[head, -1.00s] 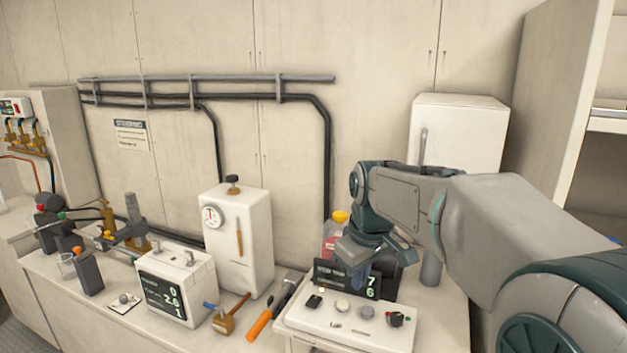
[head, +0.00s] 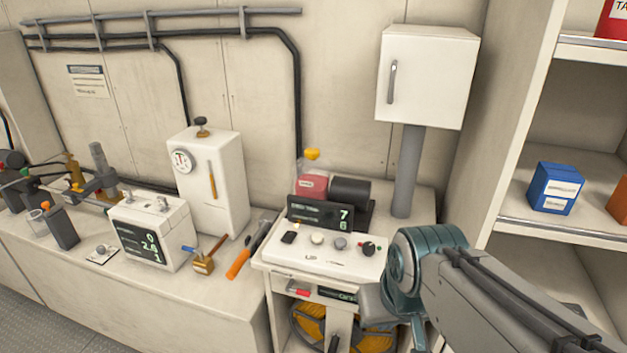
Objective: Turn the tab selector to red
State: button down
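A white control panel (head: 300,256) with a dark display (head: 321,214) behind it stands on the right-hand bench. A black knob (head: 368,248) with a red mark and a green mark beside it sits at the panel's right end; it looks like the tab selector. Its exact pointing is too small to read. Two round pale and grey knobs and a black switch (head: 288,238) are to its left. My gripper (head: 345,318) is low, in front of and below the panel, apart from the knob. Its fingers are too unclear to tell whether they are open.
A white wall cabinet (head: 428,80) on a grey post stands behind the panel. Shelves with a blue box (head: 555,188) are at right. A hammer (head: 250,248) with an orange handle lies left of the panel. An orange reel (head: 309,322) sits below it.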

aim_at(368, 248)
jog(key=u, duration=0.05)
jog(key=k, duration=0.5)
jog(key=u, duration=1.05)
jog(key=i, duration=0.95)
jog(key=z, duration=1.85)
